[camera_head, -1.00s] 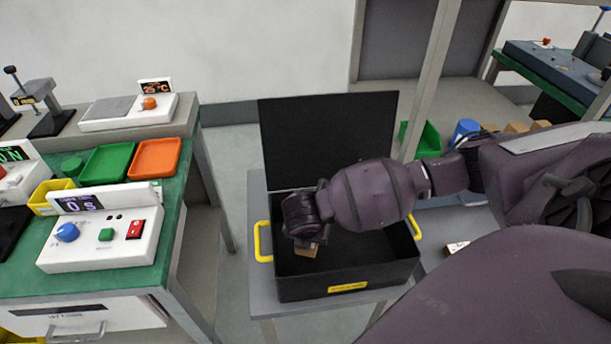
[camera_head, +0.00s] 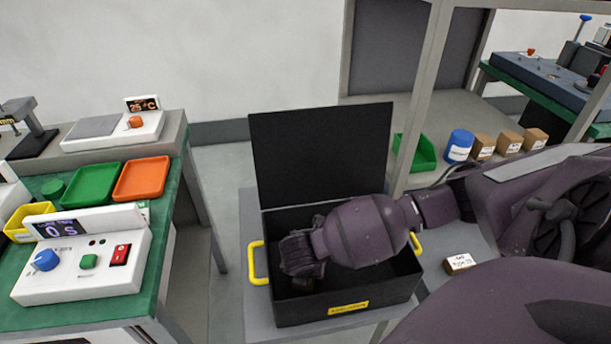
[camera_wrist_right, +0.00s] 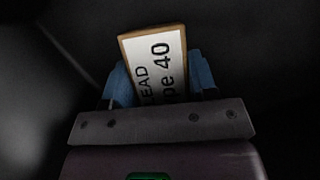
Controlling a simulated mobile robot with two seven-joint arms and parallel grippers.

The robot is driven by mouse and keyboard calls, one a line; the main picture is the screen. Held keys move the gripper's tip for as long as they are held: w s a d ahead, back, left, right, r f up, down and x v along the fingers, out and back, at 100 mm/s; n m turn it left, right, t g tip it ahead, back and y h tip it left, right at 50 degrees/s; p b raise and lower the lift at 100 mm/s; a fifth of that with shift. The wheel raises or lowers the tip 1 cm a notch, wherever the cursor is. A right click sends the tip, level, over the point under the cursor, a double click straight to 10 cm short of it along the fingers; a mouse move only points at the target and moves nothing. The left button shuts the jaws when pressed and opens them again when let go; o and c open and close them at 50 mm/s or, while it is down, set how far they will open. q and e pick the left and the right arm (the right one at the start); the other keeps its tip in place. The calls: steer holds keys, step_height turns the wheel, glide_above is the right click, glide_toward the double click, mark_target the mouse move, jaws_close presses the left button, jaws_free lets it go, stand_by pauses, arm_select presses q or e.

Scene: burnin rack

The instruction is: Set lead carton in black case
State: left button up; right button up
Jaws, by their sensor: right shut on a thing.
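The black case (camera_head: 343,311) stands open on a grey stand, its lid (camera_head: 321,152) upright at the back. My right gripper (camera_head: 302,282) reaches down inside the case, and my arm hides much of the interior. In the right wrist view my right gripper (camera_wrist_right: 160,88) is shut on the lead carton (camera_wrist_right: 155,62), a small brown box with a white label reading "LEAD" and "pe 40". The carton is slightly tilted between the blue fingers, with dark surfaces around it. I cannot tell whether it touches the case floor. My left gripper is not in view.
A small labelled carton (camera_head: 459,263) lies right of the case. Behind it are a green bin (camera_head: 415,155), a blue can (camera_head: 459,146) and several brown cartons (camera_head: 509,143). A green bench (camera_head: 115,260) with devices and trays stands left.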

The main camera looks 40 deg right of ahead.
steer(key=o, duration=0.9)
steer(key=shift+o, duration=0.2)
arm_select(q)
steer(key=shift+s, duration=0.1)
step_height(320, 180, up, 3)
steer(key=p, duration=0.4)
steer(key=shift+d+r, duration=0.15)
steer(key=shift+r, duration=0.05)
arm_select(e)
steer(key=v, duration=1.2)
steer(key=shift+d+r, duration=0.1)
